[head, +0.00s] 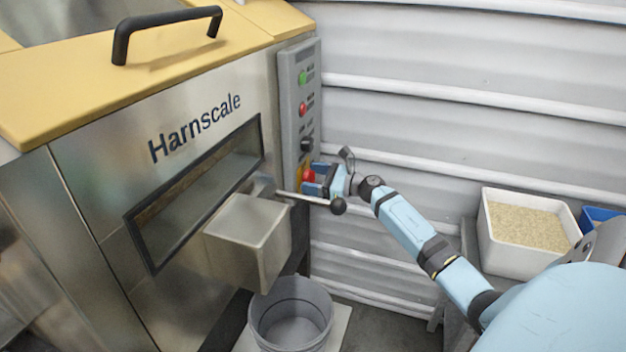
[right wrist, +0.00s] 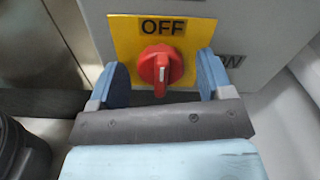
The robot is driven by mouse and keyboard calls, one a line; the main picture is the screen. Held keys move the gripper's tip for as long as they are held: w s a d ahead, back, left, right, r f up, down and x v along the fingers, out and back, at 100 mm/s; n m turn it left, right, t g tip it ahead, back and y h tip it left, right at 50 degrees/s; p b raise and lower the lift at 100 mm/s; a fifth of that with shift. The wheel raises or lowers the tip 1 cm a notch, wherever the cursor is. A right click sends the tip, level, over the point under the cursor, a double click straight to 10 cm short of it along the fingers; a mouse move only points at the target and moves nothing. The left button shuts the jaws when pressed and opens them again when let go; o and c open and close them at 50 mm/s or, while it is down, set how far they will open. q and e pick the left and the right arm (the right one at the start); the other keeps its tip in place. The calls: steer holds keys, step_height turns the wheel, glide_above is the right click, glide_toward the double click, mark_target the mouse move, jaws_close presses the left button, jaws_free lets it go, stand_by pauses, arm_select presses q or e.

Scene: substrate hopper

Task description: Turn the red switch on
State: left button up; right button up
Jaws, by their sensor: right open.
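The red switch (right wrist: 161,69) is a round rotary knob on a yellow plate (right wrist: 124,31) marked OFF above the knob. A white mark on the knob shows at its lower part. In the head view the red switch (head: 308,176) is at the bottom of the grey control panel (head: 292,75). My right gripper (head: 312,181) is at the switch. In the right wrist view, the right gripper's two blue fingers (right wrist: 161,78) are open, one on each side of the knob, with gaps between them and it. My left gripper is in neither view.
Above the switch the panel has a black knob (head: 306,144), a red button (head: 302,109) and a green button (head: 302,77). A lever with a black ball (head: 338,205) sticks out just below my right gripper. A grey bucket (head: 291,318) stands under the chute (head: 245,240).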

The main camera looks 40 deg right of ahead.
steer(key=shift+w+a, duration=0.1)
steer(key=shift+w, duration=0.05)
steer(key=shift+c, duration=0.4)
steer(key=c, duration=0.8)
steer(key=shift+c, duration=0.2)
